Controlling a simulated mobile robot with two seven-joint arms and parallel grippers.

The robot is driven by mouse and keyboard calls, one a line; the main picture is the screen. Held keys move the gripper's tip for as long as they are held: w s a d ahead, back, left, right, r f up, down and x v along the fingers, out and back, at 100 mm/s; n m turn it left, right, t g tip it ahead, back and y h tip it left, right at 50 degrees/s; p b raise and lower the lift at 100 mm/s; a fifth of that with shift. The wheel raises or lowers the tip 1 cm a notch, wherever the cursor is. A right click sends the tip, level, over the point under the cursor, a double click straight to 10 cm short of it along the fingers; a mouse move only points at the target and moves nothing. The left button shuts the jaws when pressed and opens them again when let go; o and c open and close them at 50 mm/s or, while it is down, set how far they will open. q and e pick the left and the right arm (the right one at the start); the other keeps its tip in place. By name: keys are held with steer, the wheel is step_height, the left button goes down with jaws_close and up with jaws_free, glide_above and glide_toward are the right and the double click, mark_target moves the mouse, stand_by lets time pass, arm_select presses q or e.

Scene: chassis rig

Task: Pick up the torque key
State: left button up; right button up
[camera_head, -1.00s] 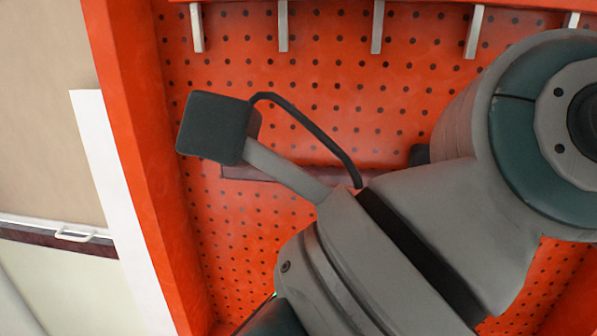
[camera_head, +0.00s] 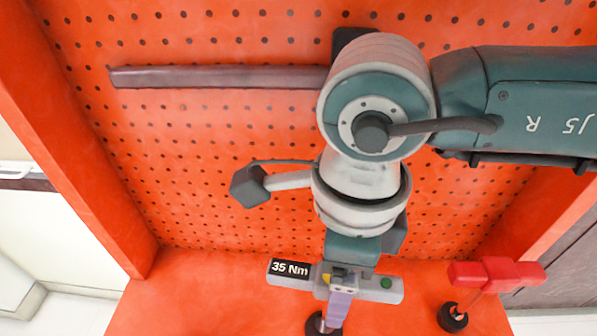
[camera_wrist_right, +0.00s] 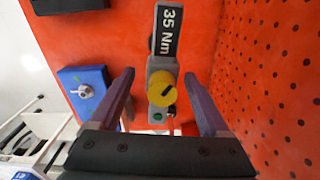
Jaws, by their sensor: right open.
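The torque key is most likely the grey bar-shaped handle (camera_head: 390,290) with a black "35 Nm" label, yellow patch and green dot, near the pegboard's foot. In the right wrist view the torque key (camera_wrist_right: 164,68) shows its label and a round yellow knob, between and beyond the fingers. My right gripper (camera_head: 340,292) reaches down over the middle of the handle in the head view. Its two purple fingers are spread in the right wrist view (camera_wrist_right: 160,80), with visible gaps on both sides of the handle. Contact is not visible. My left gripper is out of view.
A red T-shaped handle (camera_head: 497,274) stands to the right, above a black round base (camera_head: 453,318). Another black base (camera_head: 314,324) is partly hidden below the torque key. An orange pegboard (camera_head: 230,135) rises behind. A blue box (camera_wrist_right: 70,78) with a metal knob lies left in the wrist view.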

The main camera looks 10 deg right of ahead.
steer(key=shift+f, duration=1.5)
steer(key=shift+c, duration=0.3)
jaws_close()
steer(key=shift+w, duration=0.1)
